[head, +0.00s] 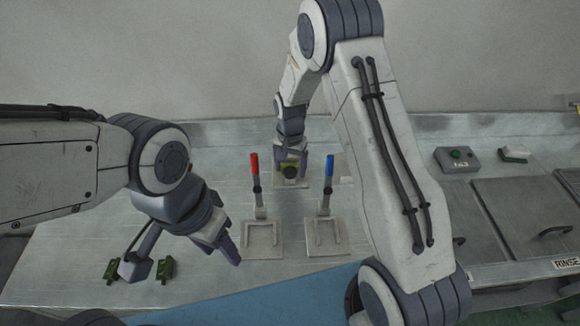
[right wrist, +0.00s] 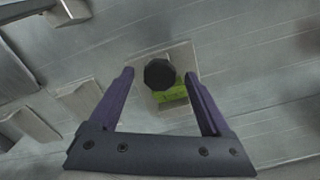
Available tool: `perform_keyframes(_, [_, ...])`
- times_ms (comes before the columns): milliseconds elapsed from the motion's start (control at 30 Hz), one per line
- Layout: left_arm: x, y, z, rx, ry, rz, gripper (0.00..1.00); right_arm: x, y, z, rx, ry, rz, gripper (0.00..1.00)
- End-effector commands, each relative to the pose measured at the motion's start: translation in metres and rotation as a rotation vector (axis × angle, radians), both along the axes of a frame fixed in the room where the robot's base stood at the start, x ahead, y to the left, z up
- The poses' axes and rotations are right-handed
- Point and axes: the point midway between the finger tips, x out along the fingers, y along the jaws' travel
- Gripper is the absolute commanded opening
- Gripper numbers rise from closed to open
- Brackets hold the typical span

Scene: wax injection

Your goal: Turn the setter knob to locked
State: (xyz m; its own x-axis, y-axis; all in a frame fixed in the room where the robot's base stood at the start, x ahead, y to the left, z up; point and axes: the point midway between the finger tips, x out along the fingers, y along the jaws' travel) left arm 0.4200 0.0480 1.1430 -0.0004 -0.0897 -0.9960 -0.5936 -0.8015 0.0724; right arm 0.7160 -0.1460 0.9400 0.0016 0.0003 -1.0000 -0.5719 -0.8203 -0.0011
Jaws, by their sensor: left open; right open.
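The setter knob (right wrist: 159,73) is a dark many-sided knob on a pale plate (right wrist: 180,54), with a yellow-green part (right wrist: 172,92) beside it. In the head view the knob (head: 290,171) is at the back of the bench, partly covered by my right gripper (head: 291,166). In the right wrist view my right gripper (right wrist: 160,84) is open, with one finger on each side of the knob and gaps between them. Whether the fingers are down at the knob's height is hard to tell. My left gripper (head: 236,250) is open and empty over the left front of the bench.
A red-handled lever (head: 255,164) and a blue-handled lever (head: 329,167) stand upright on plates in front of the knob. Small green pieces (head: 166,269) lie at the front left.

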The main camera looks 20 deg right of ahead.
Motion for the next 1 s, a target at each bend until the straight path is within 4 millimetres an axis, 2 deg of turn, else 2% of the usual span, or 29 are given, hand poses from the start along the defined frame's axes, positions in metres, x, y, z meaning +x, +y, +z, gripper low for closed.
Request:
perform_keyframes(167, [0.0,0.0,-0.003,0.0,0.0,0.0,0.5,0.001,0.0,0.008,0.0,-0.003,0.001,0.82])
perform_keyframes(633, [0.0,0.0,-0.02,0.0,0.0,-0.001,0.5,0.001,0.0,0.091,0.001,-0.004,0.0,0.82])
perform_keyframes(800, [0.0,0.0,-0.022,0.0,0.0,-0.001,0.5,0.0,0.0,0.103,0.0,-0.001,0.0,0.82])
perform_keyframes(1000, [0.0,0.0,-0.021,0.0,0.0,-0.001,0.5,0.0,0.0,0.105,0.001,0.001,0.0,0.82])
